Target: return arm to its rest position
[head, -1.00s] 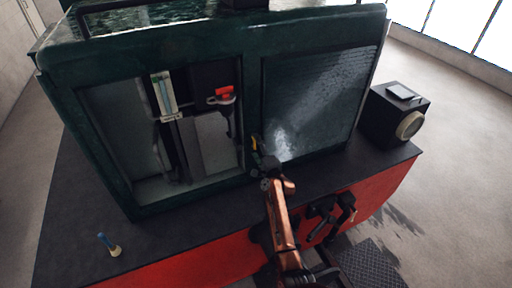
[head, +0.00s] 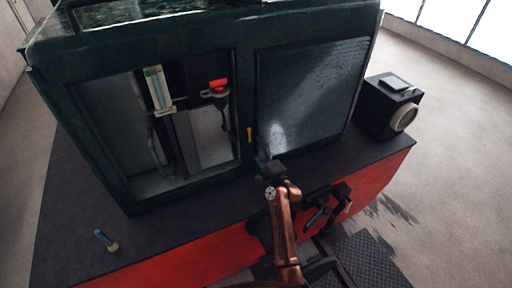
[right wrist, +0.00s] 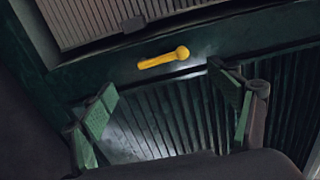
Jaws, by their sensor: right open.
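My right arm (head: 283,225) reaches up from the bottom of the head view to the side of the dark green tram cab. My right gripper (head: 264,163) is small and dark there, just below a short yellow handle (head: 249,134) on the post between the opening and the ribbed panel. In the right wrist view its two green-padded fingers (right wrist: 166,108) are spread wide with nothing between them. The yellow handle (right wrist: 163,58) lies beyond the fingertips, apart from them. My left gripper is not in view.
The dark running board (head: 75,235) has a red side and carries a small blue-topped peg (head: 106,241) at left. A black lamp box (head: 389,107) stands at the right end. The cab opening holds a gauge (head: 158,88) and a red-topped fitting (head: 218,86). Floor is clear at right.

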